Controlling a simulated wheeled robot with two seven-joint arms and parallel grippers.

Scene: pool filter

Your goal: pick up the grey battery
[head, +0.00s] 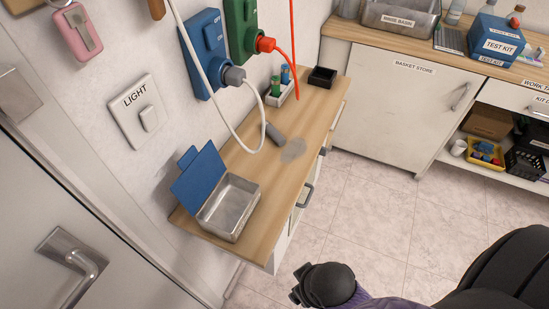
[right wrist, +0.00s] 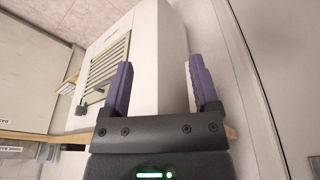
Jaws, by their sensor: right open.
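The grey battery (head: 275,133) is a small dark grey cylinder lying on its side on the wooden counter top (head: 245,165), next to a grey stain. The white cable hangs close by it. My right gripper (right wrist: 159,72) shows in the right wrist view with its two purple fingers apart and nothing between them. That view faces a white box-shaped unit with a slatted vent, and the battery is not in it. A black and purple part of my arm shows at the bottom of the head view, apart from the counter. My left gripper is not in view.
An open metal box (head: 229,207) with a blue lid stands at the counter's near end. A white cable (head: 253,128) and a red cable (head: 296,75) hang over the counter. A holder with green and blue batteries (head: 280,88) and a black tray (head: 322,77) stand behind.

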